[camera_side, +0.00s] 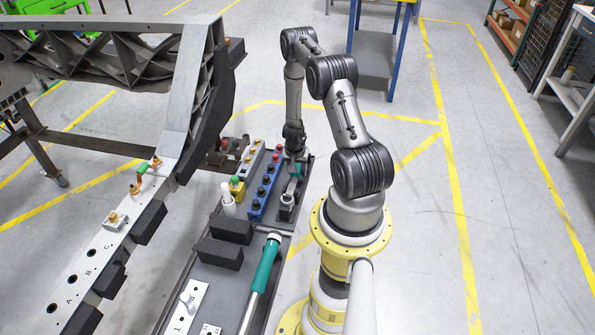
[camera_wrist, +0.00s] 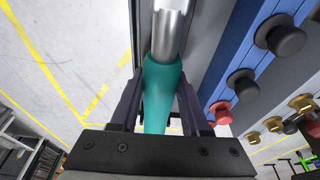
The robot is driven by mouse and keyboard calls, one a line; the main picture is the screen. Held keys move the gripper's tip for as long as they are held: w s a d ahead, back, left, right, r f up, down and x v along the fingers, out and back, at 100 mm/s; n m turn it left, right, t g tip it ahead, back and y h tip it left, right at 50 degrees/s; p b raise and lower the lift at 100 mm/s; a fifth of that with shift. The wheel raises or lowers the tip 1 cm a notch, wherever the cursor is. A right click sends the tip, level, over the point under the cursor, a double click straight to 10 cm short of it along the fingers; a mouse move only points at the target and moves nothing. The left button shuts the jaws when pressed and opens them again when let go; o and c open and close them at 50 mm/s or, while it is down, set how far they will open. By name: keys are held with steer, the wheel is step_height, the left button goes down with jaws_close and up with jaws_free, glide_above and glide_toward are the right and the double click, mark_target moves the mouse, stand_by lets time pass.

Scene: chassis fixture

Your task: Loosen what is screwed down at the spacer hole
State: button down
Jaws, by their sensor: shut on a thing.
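My gripper (camera_wrist: 160,115) is shut on the teal handle (camera_wrist: 164,85) of a tool with a silver shaft (camera_wrist: 172,32). In the side view, my gripper (camera_side: 294,155) is over the far end of the grey tray, with a bit of the teal handle (camera_side: 297,169) showing below it. The tool's lower end is at a small grey holder (camera_side: 287,206); I cannot tell whether it is seated. On the chassis rail at left, a light block with a brass-coloured screw head (camera_side: 114,219) sits beyond holes marked A, B and C. My gripper is well away from it.
A blue rack with black knobs (camera_side: 263,187) and a grey rack with brass knobs (camera_side: 249,157) stand close left of my gripper. Another teal-handled tool (camera_side: 264,266) lies nearer on the tray.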

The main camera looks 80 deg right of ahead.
steer(key=shift+d+r, duration=0.1)
steer(key=shift+r, duration=0.05)
steer(key=shift+r, duration=0.75)
steer(key=shift+d+v, duration=0.2)
steer(key=shift+v, duration=0.65)
steer(key=shift+d+v, duration=0.2)
steer(key=shift+v, duration=0.7)
steer(key=shift+d+v, duration=0.25)
steer(key=shift+v, duration=0.6)
steer(key=shift+w+a+r, duration=0.1)
steer(key=shift+r, duration=0.1)
